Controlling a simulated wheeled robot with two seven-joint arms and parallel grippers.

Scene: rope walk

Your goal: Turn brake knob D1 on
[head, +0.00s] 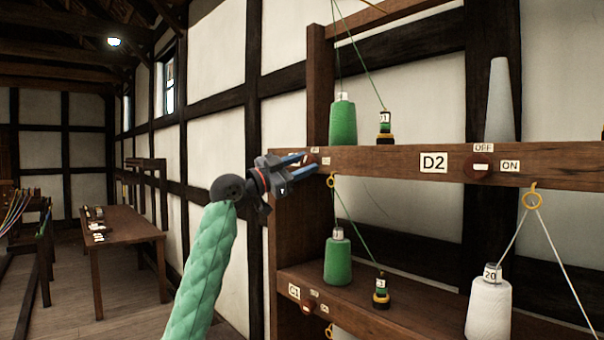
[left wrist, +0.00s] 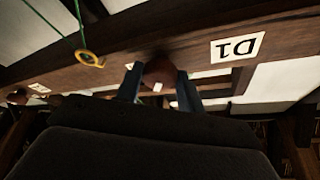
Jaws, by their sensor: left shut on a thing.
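Brake knob D1 is a round red-brown knob on the front of the upper wooden rail; it shows in the left wrist view (left wrist: 159,71) with a small white mark on it. The D1 label (left wrist: 237,47) beside it appears upside down there. My left gripper (head: 304,161) reaches the rail's left end in the head view, with its blue fingers on either side of the knob. In the left wrist view the gripper (left wrist: 160,88) is shut on the knob. In the head view the fingers hide most of the knob and its label. My right gripper is not in view.
Knob D2 (head: 479,168) sits further right on the same rail, with OFF above and ON to its right. Green cones (head: 342,122) and small bobbins stand on the shelves, with threads through hanging yellow rings (head: 532,200). A wooden table (head: 118,228) stands at the left.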

